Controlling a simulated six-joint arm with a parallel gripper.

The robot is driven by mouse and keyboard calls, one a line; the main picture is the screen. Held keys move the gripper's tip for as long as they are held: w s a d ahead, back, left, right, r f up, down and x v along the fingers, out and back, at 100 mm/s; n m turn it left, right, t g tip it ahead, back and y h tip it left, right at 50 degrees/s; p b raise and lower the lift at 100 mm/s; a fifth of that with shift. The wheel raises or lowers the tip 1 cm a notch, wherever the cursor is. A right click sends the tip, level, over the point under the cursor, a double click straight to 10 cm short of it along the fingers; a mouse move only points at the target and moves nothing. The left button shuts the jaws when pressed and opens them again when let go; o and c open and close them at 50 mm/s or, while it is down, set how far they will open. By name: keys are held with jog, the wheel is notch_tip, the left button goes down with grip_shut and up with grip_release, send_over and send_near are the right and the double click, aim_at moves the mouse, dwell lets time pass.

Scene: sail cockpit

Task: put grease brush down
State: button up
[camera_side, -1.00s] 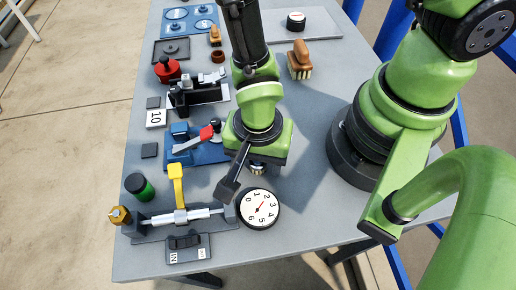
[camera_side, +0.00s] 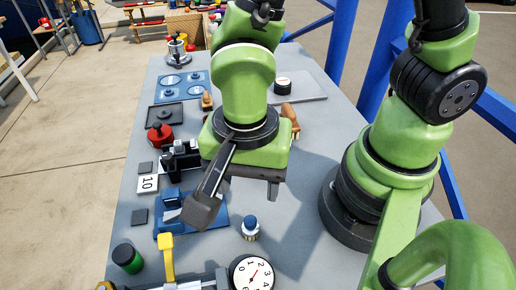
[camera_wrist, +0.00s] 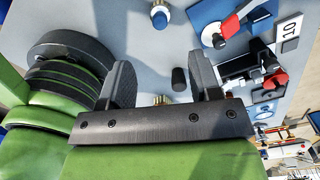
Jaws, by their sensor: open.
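A small upright brush with a blue top and pale lower part (camera_side: 250,228), which I take as the grease brush, stands on the grey table just above the dial. In the wrist view it shows at the top edge (camera_wrist: 160,14), beyond my fingers and apart from them. My gripper (camera_wrist: 161,75) is open, its two dark fingers spread wide with nothing clasped. In the side view my gripper (camera_side: 268,183) hangs above the table behind the brush, its fingers mostly hidden. A dark cylinder (camera_wrist: 179,80) and a brass-coloured piece (camera_wrist: 160,100) show between the fingers, lower down.
The dial (camera_side: 252,273) and yellow-handled clamp (camera_side: 167,258) are in front. A brown brush (camera_side: 290,115) is partly hidden behind my gripper. Table around the blue-topped brush is clear.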

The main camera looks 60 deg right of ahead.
jog(key=d+r+n+t+y, duration=0.1)
jog(key=d+r+n+t, duration=0.2)
jog(key=d+r, duration=0.3)
jog(key=s+d+r+n+t+y, duration=0.1)
jog(key=d+r+n+t, duration=0.3)
jog(key=r, duration=0.8)
jog(key=shift+s+d+r+n, duration=0.3)
jog(key=shift+d+r+n, duration=0.05)
jog(key=shift+d+n, duration=0.9)
